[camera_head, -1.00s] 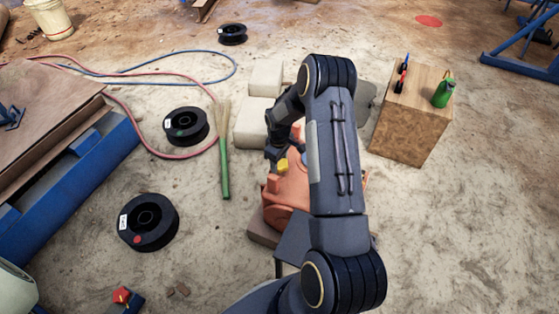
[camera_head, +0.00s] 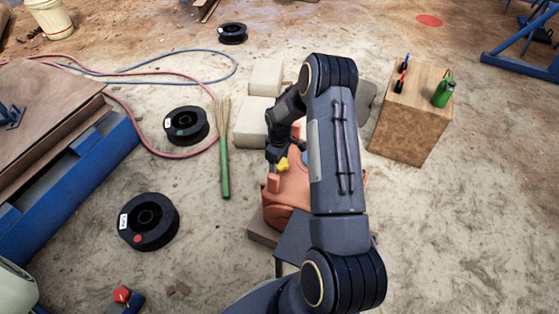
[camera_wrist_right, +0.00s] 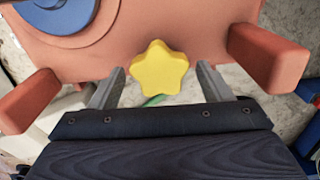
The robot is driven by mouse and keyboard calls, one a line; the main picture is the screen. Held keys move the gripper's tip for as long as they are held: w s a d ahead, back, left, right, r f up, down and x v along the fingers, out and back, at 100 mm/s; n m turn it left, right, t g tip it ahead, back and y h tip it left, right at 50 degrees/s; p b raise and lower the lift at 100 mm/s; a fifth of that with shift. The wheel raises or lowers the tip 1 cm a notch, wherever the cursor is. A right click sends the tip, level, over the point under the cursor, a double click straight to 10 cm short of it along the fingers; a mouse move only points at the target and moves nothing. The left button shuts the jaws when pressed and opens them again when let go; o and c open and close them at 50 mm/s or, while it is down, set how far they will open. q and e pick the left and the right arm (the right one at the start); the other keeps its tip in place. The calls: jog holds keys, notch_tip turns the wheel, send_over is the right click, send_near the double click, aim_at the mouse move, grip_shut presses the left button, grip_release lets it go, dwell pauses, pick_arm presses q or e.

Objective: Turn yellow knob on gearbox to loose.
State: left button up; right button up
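The yellow star-shaped knob (camera_wrist_right: 159,68) is on the orange gearbox (camera_wrist_right: 190,22) in the right wrist view. In the head view the knob (camera_head: 283,164) shows beside my right gripper (camera_head: 277,158), on the orange gearbox (camera_head: 290,190), which my right arm partly hides. In the right wrist view my right gripper (camera_wrist_right: 160,76) is open. Its two fingers stand to the left and right of the knob, with a visible gap on each side. Whether the knob lies at fingertip depth is hard to tell. My left gripper is not in view.
Orange lugs (camera_wrist_right: 28,100) and (camera_wrist_right: 268,58) flank the fingers; a blue round part (camera_wrist_right: 58,15) is at upper left. A wooden box (camera_head: 410,130) with tools stands right of my arm. A broom (camera_head: 224,160) and black spools (camera_head: 148,221) lie left on the ground.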

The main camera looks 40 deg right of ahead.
notch_tip(320, 180, up, 8)
jog(key=p, duration=0.2)
jog(key=shift+f+p, duration=0.1)
jog(key=shift+p, duration=0.2)
dwell(0.5)
jog(key=s+a+r+m+t+y, duration=0.1)
jog(key=s+a+r, duration=0.2)
jog(key=r, duration=0.4)
jog(key=s+a+r+m+t, duration=0.1)
jog(key=s+a+r, duration=0.25)
jog(key=r, duration=0.35)
jog(key=s+a+r+m+t+y, duration=0.1)
jog(key=s+a+r+m, duration=0.15)
jog(key=r, duration=0.45)
jog(key=s+a+r+m+t+y, duration=0.1)
jog(key=s+a+r, duration=0.1)
jog(key=s+a, duration=0.55)
jog(key=s+a+r+m+t+y, duration=0.15)
jog(key=s+a, duration=0.35)
jog(key=s, duration=0.5)
notch_tip(320, 180, up, 29)
jog(key=p, duration=2.8)
jog(key=shift+w+d+n+h+p, duration=0.3)
jog(key=shift+w+h+p, duration=0.05)
jog(key=shift+w, duration=0.05)
